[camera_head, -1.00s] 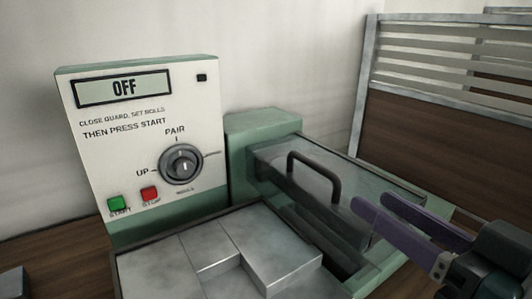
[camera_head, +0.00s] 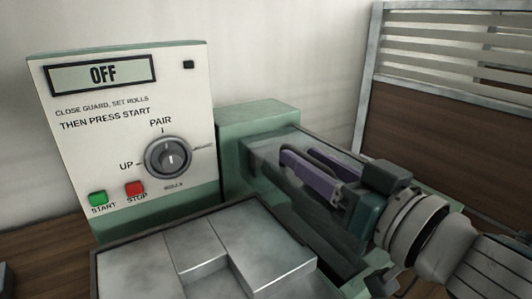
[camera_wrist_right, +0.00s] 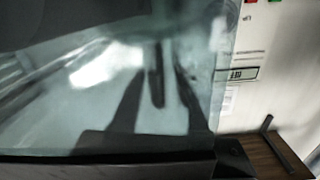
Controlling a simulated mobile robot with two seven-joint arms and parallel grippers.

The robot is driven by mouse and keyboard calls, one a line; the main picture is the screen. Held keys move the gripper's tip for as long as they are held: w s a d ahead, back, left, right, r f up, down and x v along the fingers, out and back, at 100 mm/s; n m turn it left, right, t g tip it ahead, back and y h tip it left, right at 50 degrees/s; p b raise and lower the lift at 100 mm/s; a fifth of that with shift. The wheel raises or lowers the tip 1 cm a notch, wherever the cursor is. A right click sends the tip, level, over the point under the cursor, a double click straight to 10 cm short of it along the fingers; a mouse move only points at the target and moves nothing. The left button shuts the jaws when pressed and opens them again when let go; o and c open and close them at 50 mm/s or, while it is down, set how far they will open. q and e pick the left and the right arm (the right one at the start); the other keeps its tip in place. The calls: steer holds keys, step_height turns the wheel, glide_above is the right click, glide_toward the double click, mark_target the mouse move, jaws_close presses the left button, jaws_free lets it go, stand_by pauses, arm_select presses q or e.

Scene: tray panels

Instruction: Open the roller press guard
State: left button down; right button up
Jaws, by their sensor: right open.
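The roller press guard (camera_head: 268,160) is a clear, dark-framed cover over the green-sided bay right of the control panel; it lies shut. Its dark bar handle (camera_head: 331,160) is partly hidden by my right gripper (camera_head: 296,160). The purple fingers are apart and reach over the guard at the handle. I cannot tell whether they touch it or straddle it. In the right wrist view, a pale, glassy guard surface (camera_wrist_right: 60,80) with reflections fills the left and middle. My left gripper is not in view.
The control panel (camera_head: 120,85) reads OFF, with a knob (camera_head: 169,157), a green START button (camera_head: 98,199) and a red STOP button (camera_head: 135,188). A metal-topped tray (camera_head: 270,262) stands in front. A slatted partition (camera_head: 450,110) stands behind at the right.

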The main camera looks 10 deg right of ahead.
jaws_close()
stand_by(0.4)
stand_by(1.1)
